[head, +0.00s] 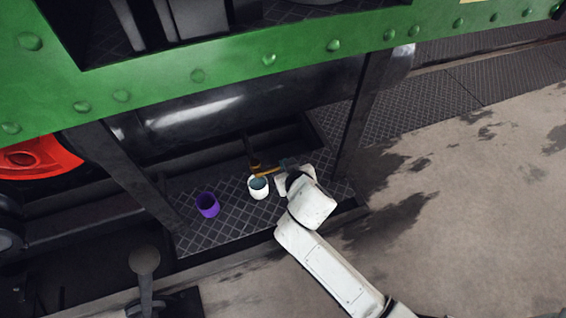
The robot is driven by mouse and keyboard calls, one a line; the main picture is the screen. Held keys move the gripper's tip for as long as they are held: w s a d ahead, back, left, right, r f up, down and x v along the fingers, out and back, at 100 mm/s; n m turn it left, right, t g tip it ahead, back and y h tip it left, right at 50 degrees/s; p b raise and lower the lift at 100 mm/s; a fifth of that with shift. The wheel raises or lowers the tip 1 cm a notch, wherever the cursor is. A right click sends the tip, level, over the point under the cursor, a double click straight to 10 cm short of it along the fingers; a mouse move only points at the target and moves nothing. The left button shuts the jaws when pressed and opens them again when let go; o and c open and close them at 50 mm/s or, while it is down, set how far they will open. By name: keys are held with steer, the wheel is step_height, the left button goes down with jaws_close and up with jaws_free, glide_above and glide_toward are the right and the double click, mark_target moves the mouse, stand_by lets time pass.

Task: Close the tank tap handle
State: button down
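A small brass-coloured tap (255,167) sits below the dark tank (215,108) in the head view. An orange-yellow bar (268,172), which looks like its handle, reaches right from it. My gripper (283,165) is just right of the bar's end, very close to it. I cannot tell whether they touch. The fingers are small, dark and partly hidden by my white wrist, so their opening is unclear. A white cup (258,194) stands upright under the tap, with blue-grey content inside. Any water stream is too small to tell.
A purple cup (207,206) stands left of the white one on the patterned metal step (230,224). Dark struts flank the step on the left (135,180) and right (357,125). A green riveted beam (230,62) runs above. Open paving (470,200) lies to the right.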

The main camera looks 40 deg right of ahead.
steer(key=shift+d+f, duration=0.1)
steer(key=shift+f, duration=0.2)
steer(key=shift+s+f, duration=0.1)
steer(key=shift+f, duration=0.05)
stand_by(0.3)
steer(key=shift+d, duration=0.1)
